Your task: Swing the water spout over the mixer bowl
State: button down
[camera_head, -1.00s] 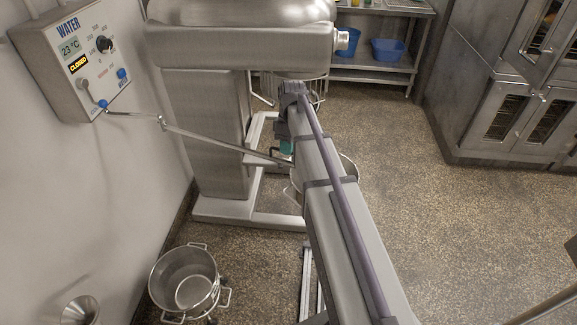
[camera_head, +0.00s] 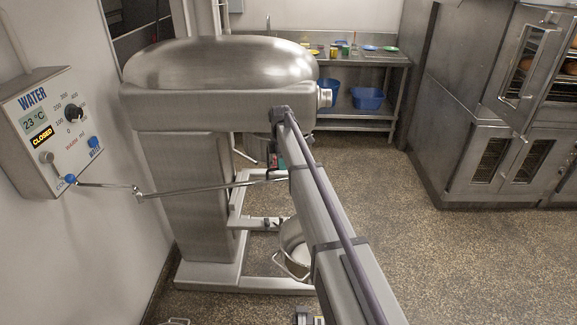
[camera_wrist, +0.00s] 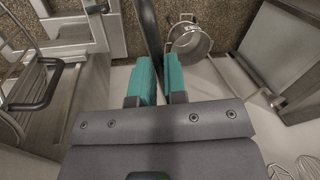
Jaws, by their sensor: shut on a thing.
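The water spout (camera_head: 190,190) is a thin jointed metal pipe. It runs from the wall-mounted water box (camera_head: 50,130), bends at an elbow, and reaches right in front of the mixer column to my gripper (camera_head: 276,165). In the wrist view my gripper (camera_wrist: 160,82) has teal fingers shut on a dark bar (camera_wrist: 150,35) at the spout's end. A metal bowl (camera_head: 293,250) sits low at the mixer's base, below my gripper and partly hidden by my arm. The mixer (camera_head: 220,110) stands behind the spout. A metal pot with handles (camera_wrist: 190,42) shows past the fingers in the wrist view.
The water box display reads 23 °C and CLOSED. A wire guard (camera_wrist: 38,88) is close at the left of the wrist view. Ovens (camera_head: 510,130) stand at right, and a steel table (camera_head: 365,60) with a blue bin (camera_head: 367,98) stands behind. Floor at right is clear.

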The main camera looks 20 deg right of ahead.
jog(key=c, duration=1.2)
grip_release()
jog(key=shift+a, duration=0.1)
jog(key=shift+o, duration=0.2)
notch_tip(320, 180, up, 11)
jog(key=w+p, duration=0.2)
jog(key=p, duration=0.8)
jog(key=shift+f+p, duration=0.15)
jog(key=shift+p, duration=0.2)
jog(key=shift+f, duration=0.1)
